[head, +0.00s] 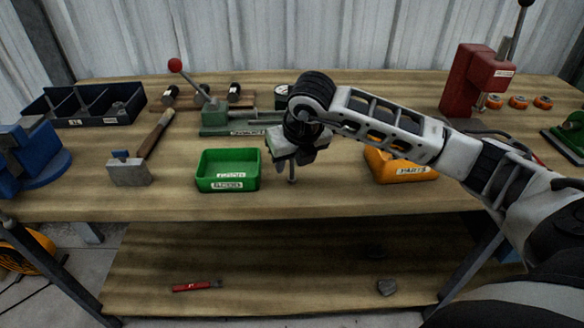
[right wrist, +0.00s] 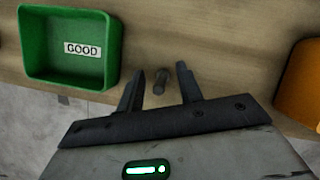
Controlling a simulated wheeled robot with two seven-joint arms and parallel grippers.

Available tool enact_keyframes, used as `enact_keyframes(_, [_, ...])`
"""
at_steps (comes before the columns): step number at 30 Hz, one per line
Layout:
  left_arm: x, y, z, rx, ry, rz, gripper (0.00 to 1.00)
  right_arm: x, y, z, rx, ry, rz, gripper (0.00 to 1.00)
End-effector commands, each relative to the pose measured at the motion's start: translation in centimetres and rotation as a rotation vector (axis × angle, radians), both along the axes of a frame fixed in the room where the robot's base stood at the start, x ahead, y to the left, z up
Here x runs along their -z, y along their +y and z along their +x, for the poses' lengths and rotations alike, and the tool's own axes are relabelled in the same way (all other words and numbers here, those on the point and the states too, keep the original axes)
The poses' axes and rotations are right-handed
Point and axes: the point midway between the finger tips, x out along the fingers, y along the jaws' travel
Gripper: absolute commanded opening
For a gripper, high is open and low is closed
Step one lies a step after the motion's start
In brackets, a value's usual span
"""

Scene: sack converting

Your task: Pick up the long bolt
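The bolt (head: 292,174) appears as a short grey upright shape just below my right gripper (head: 291,156), near the front of the bench. In the right wrist view the bolt (right wrist: 160,82) is dark and lies between the two spread fingers of my right gripper (right wrist: 160,70). A gap shows on each side of it, and neither finger visibly touches it. My right gripper is open and points down. My left gripper is out of view.
A green bin (head: 228,185) labelled GOOD stands left of my right gripper, and an orange parts bin (head: 400,175) stands to the right. The bench's front edge is close.

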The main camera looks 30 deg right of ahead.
Motion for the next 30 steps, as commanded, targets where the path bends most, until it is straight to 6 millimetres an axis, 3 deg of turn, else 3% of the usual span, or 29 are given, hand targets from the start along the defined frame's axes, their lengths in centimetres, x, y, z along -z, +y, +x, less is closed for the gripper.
enact_keyframes(6, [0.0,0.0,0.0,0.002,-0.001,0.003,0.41,0.1,0.0,0.0,0.0,0.0,0.0,0.36])
enact_keyframes(10, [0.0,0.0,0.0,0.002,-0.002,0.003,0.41,0.0,0.0,0.0,0.0,0.0,0.0,0.0])
enact_keyframes(23, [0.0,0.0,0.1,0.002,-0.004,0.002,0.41,-0.3,0.0,0.1,0.001,-0.003,0.001,0.0])
enact_keyframes(30, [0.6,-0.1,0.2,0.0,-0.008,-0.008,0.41,-3.5,0.0,0.0,-0.001,-0.009,0.0,0.0])
